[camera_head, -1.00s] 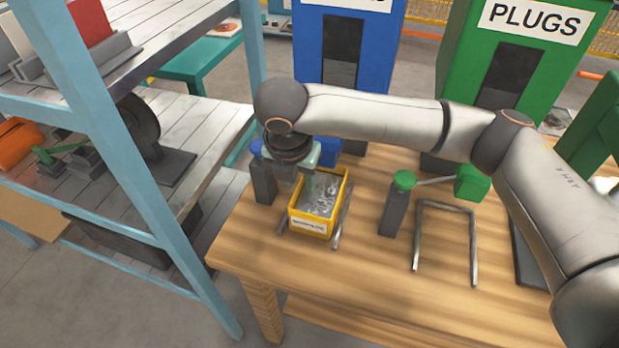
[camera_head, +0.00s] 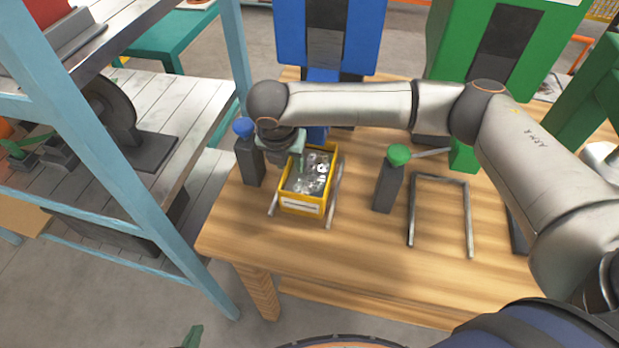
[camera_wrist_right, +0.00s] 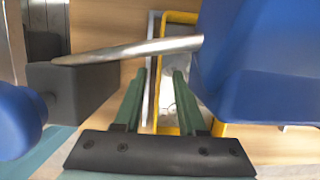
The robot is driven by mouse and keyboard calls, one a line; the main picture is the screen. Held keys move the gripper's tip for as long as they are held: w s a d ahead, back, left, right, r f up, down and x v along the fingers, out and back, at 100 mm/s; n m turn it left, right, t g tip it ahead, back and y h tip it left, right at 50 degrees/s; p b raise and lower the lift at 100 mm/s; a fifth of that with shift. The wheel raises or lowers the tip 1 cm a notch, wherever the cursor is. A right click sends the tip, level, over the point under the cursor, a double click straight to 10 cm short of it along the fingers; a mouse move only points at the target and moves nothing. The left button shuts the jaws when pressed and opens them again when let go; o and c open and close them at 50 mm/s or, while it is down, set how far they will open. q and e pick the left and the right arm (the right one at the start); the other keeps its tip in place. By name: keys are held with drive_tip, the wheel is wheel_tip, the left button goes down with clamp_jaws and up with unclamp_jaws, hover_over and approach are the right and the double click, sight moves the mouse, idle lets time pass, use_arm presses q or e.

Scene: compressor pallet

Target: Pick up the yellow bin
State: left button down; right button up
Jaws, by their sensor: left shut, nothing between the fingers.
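The yellow bin (camera_head: 301,208) stands upright on the wooden table between two metal rails, with shiny small parts inside and a white label on its front. My right gripper (camera_head: 301,163) reaches down at the bin's left rear side. In the right wrist view its two green fingers (camera_wrist_right: 160,82) are apart, with the bin's yellow side wall (camera_wrist_right: 157,112) showing in the gap. I cannot tell whether a finger touches the wall. Only a green tip of my left gripper (camera_head: 193,337) shows at the bottom edge, shut and away from the table.
A blue-topped post (camera_head: 249,160) stands just left of the bin, and the blue dispenser (camera_head: 327,45) stands behind it. A green-topped post (camera_head: 388,185) and an empty metal rail frame (camera_head: 440,181) are to the right. A blue shelf rack (camera_head: 130,165) stands left of the table.

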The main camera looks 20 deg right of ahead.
sight(293, 175)
drive_tip(key=shift+x, duration=1.55)
drive_tip(key=shift+w, duration=0.1)
drive_tip(key=shift+c, duration=0.2)
drive_tip(key=shift+r, duration=0.1)
clamp_jaws()
drive_tip(key=shift+r, duration=0.1)
